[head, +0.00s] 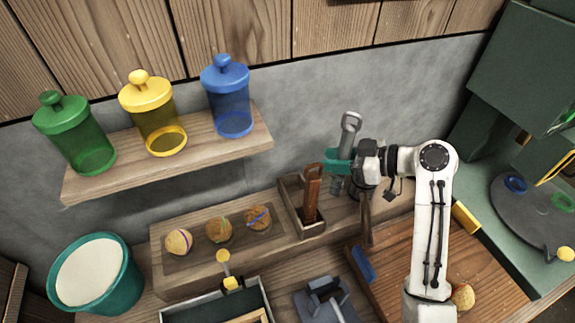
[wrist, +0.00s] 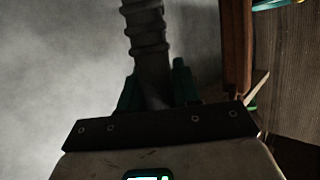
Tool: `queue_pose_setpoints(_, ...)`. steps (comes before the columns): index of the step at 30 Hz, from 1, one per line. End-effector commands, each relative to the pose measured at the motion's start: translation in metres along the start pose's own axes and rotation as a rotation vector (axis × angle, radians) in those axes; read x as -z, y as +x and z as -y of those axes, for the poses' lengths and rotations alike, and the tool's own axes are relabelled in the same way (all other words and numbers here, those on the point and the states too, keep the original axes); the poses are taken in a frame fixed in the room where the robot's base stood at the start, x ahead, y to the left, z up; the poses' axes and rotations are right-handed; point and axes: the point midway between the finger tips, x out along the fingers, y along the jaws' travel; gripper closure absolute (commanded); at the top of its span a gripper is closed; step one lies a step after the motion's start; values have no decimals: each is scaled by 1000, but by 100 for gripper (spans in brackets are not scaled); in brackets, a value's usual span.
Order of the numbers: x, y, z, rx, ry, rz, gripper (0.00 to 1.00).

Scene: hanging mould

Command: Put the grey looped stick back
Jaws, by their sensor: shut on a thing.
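The grey looped stick (head: 350,122) is upright in the head view, its looped end at the top, in front of the grey wall. My gripper (head: 341,160), with teal fingers, is shut on it below the loop. In the wrist view, the ribbed grey shaft (wrist: 147,35) rises from between the teal fingers (wrist: 156,88). The stick's lower end is partly hidden by my gripper, and I cannot tell whether it touches anything. A wooden box (head: 290,205) stands to the lower left of my gripper and holds a reddish-brown wooden tool (head: 313,188).
A shelf (head: 120,182) on the left bears green, yellow and blue jars. Three round baked pieces (head: 219,229) lie on a wooden step. A teal bucket (head: 62,298) stands at lower left. A wooden board (head: 480,280) lies under my arm. Green units stand at right.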

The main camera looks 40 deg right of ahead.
Motion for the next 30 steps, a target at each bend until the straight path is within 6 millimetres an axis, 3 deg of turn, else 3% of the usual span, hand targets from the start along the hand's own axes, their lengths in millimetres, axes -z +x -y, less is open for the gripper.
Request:
queue_pose_setpoints(6, 24, 50, 1, 4, -2, -1, 100)
queue_pose_setpoints(15, 47, 109, 0, 2, -3, -1, 100)
queue_pose_setpoints(18, 24, 113, 0, -1, 4, 3, 100)
queue_pose_setpoints(30, -9, 126, 0, -1, 3, 2, 100)
